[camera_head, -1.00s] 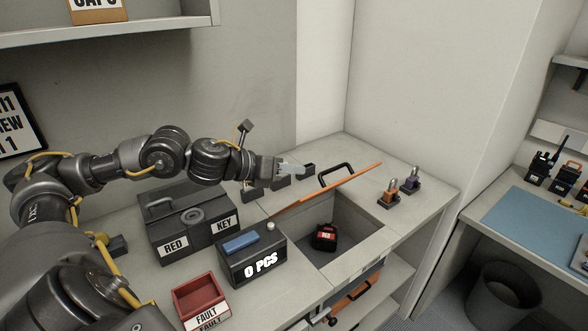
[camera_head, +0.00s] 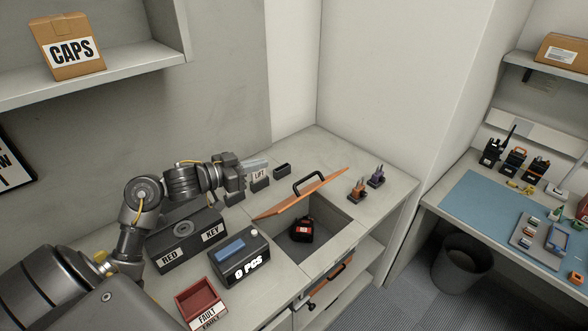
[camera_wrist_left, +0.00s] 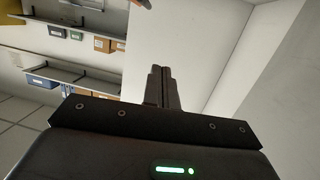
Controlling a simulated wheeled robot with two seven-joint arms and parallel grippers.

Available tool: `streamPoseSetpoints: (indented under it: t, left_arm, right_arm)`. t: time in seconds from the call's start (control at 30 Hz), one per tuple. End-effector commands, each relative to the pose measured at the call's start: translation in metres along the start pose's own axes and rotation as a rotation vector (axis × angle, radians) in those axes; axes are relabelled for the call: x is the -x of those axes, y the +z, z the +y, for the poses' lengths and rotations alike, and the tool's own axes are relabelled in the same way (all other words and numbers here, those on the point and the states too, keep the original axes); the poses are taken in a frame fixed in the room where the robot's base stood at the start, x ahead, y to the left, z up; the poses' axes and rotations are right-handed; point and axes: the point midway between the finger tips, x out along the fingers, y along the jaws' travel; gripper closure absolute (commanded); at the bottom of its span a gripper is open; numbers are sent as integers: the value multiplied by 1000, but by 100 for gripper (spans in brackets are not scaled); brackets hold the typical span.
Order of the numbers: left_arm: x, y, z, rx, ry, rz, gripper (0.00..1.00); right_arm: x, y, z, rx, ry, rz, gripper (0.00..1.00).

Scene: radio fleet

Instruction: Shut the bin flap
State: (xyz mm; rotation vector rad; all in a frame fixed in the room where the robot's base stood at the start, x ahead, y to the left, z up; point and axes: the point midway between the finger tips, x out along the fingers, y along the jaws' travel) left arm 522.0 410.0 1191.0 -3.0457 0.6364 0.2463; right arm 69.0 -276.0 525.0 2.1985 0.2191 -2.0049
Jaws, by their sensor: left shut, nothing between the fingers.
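The bin flap (camera_head: 315,190) is an orange panel with a black handle (camera_head: 309,181). It is raised and tilted over the rectangular bin opening (camera_head: 335,232) in the counter. A black and red radio-like item (camera_head: 302,229) lies inside the bin. My left gripper (camera_head: 256,165) is shut and empty, behind and left of the flap, apart from it. Its closed fingers show in the left wrist view (camera_wrist_left: 164,87). My right gripper is not in view.
A dark RED KEY box (camera_head: 187,238), a 0 PCS counter box (camera_head: 240,256) and a red FAULT tray (camera_head: 202,297) stand left of the bin. A wall rises behind the counter.

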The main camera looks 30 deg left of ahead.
Motion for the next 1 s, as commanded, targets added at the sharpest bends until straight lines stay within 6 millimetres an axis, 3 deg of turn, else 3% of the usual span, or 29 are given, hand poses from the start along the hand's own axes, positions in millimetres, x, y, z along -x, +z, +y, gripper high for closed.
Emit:
streamPoseSetpoints:
  t: [0.13, 0.33, 0.67, 1.0]
  left_arm:
    - [3, 9, 0, 350, 12, -31, 100]
    - [3, 12, 3, 607, 18, -45, 100]
    - [-5, 10, 3, 654, 17, -42, 100]
    - [-67, 10, 5, 657, 19, -41, 100]
  right_arm:
    - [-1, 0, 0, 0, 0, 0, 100]
    - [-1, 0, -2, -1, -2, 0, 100]
    - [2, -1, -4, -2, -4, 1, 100]
    - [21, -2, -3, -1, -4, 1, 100]
